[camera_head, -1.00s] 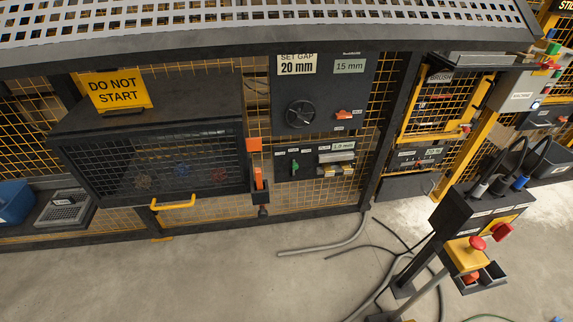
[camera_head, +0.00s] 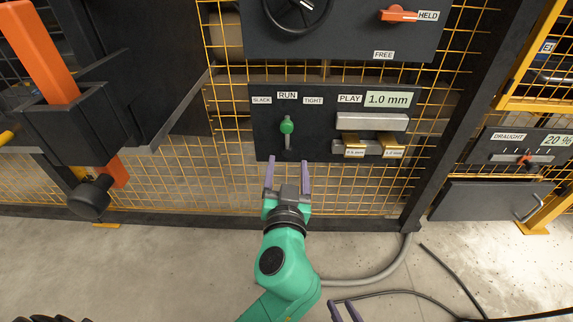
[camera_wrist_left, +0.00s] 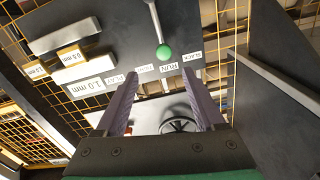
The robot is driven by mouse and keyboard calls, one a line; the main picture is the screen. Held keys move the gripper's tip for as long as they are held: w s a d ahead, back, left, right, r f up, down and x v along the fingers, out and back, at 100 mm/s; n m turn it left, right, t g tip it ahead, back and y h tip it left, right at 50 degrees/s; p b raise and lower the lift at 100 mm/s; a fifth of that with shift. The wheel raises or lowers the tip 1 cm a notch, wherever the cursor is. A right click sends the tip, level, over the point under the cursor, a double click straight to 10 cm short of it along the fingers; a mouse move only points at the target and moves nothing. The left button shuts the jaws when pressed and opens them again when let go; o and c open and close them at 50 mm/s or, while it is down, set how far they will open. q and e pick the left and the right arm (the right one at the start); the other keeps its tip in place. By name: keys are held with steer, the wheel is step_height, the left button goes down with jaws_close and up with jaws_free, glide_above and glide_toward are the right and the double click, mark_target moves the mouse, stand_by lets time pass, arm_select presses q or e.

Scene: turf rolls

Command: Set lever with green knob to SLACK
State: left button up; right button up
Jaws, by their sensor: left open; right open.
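The green knob (camera_head: 287,127) tops a thin, roughly upright lever on a dark panel (camera_head: 325,148). It stands below the RUN label (camera_head: 287,95), with the SLACK label (camera_head: 262,100) to the left and the TIGHT label (camera_head: 313,100) to the right. My left gripper (camera_head: 288,162) is open and empty, its fingertips below the knob in the head view. In the left wrist view, the knob (camera_wrist_left: 163,51) shows beyond and between the open fingers (camera_wrist_left: 160,75), apart from them. Only the fingertips of my right gripper (camera_head: 345,311) show at the bottom edge, spread apart.
A PLAY unit with a grey bar (camera_head: 372,122) and brass blocks (camera_head: 392,146) sits right of the lever. A handwheel (camera_head: 297,12) and orange handle (camera_head: 397,14) are above. An orange bar (camera_head: 38,50) in a dark bracket stands left. Hoses (camera_head: 375,278) lie on the floor.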

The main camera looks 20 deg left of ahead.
mark_target(287, 130)
arm_select(q)
steer(key=x, duration=0.9)
steer(key=b+x, duration=0.1)
steer(key=x, duration=0.4)
steer(key=shift+s+a+r, duration=0.1)
steer(key=shift+a+r, duration=0.25)
jaws_close()
steer(key=shift+f, duration=0.1)
stand_by(0.3)
